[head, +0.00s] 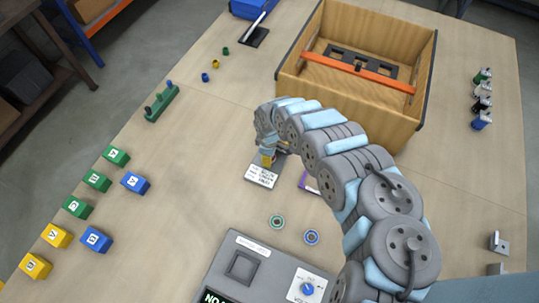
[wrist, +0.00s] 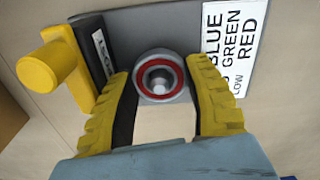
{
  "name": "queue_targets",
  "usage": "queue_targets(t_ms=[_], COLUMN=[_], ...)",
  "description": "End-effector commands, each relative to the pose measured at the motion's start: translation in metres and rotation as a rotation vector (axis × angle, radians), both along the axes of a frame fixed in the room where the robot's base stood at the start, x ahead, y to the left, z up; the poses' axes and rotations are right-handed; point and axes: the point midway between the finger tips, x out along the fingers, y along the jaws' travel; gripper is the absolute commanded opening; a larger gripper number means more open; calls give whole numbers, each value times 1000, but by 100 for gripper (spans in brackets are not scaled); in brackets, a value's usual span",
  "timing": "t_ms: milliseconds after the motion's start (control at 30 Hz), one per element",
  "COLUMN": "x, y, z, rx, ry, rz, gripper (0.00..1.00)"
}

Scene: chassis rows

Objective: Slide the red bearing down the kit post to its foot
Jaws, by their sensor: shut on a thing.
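The red bearing (wrist: 160,76) is a ring with a red band and a grey metal rim, and it sits around the round grey tip of the kit post (wrist: 159,79). My gripper (wrist: 158,80) has its yellow ribbed fingers on either side of the bearing and is shut on it. The bearing's height on the post is hard to tell from this view. The grey kit base (wrist: 150,25) carries a white label (wrist: 230,40) reading BLUE, GREEN, RED, LOW. In the head view my arm largely hides the gripper (head: 268,152), post and bearing; the label plate (head: 262,176) shows in front.
A black block (wrist: 97,50) with a yellow knob (wrist: 48,68) stands close left of my fingers. A green-rimmed ring (head: 276,222) and a blue-rimmed ring (head: 311,237) lie before a grey control box (head: 260,268). A wooden crate (head: 405,118) stands behind; lettered blocks (head: 97,181) lie left.

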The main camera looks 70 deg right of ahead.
Motion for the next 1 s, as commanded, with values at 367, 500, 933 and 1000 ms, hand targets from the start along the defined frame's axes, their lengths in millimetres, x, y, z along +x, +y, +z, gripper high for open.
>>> queue_targets(t_ms=[367, 500, 933, 1000], x=[0, -1, 0, 0], y=[0, 0, -2, -3], z=[-10, -13, -13, -13], rx=[0, 0, -4, -5], ry=[0, 1, -2, -2], rz=[-1, -1, -1, -1], gripper=[11, 11, 79, 79])
